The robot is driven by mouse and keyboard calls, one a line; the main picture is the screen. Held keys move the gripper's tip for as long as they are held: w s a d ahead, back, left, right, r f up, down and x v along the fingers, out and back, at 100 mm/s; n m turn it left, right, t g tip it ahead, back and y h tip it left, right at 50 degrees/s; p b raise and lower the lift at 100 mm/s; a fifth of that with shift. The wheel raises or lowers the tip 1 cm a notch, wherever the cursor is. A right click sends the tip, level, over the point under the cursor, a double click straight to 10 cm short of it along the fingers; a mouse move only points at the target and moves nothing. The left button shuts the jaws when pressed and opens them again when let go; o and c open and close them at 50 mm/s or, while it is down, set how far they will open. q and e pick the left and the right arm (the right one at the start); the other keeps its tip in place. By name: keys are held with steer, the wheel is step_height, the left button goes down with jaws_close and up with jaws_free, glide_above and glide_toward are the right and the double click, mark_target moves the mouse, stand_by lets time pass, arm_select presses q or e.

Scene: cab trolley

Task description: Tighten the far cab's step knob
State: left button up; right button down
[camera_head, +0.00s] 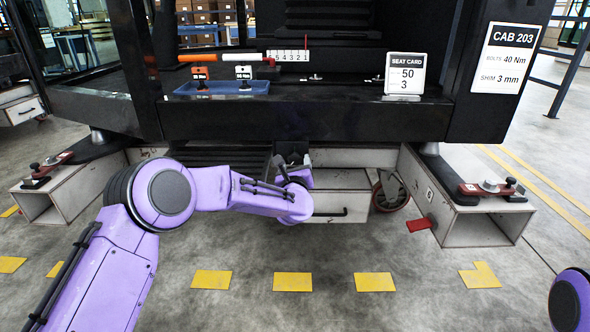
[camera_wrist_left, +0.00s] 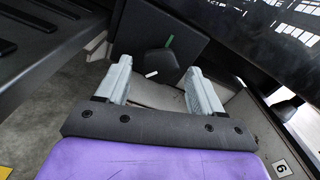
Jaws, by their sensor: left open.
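The step knob (camera_wrist_left: 157,62) is a small dark knob on a black plate (camera_wrist_left: 190,35) in the left wrist view. A green mark shows on the plate above it and a white mark at its lower left; the two are apart. My left gripper (camera_head: 291,157) is under the cab's front sill in the head view. In the left wrist view its two grey fingers (camera_wrist_left: 159,68) are open, one on each side of the knob. I cannot tell whether they touch it. In the head view the arm largely hides the knob. My right gripper is out of view.
The cab (camera_head: 310,122) carries a CAB 203 sign (camera_head: 506,58) and a seat card (camera_head: 404,74). A blue tray (camera_head: 222,90) with tools lies on its floor. A caster (camera_head: 390,192), red pedal (camera_head: 419,224) and trolley beams (camera_head: 482,228) stand below. The front floor is clear.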

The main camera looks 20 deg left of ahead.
arm_select(q)
steer(key=c, duration=1.1)
steer(key=shift+o, duration=0.2)
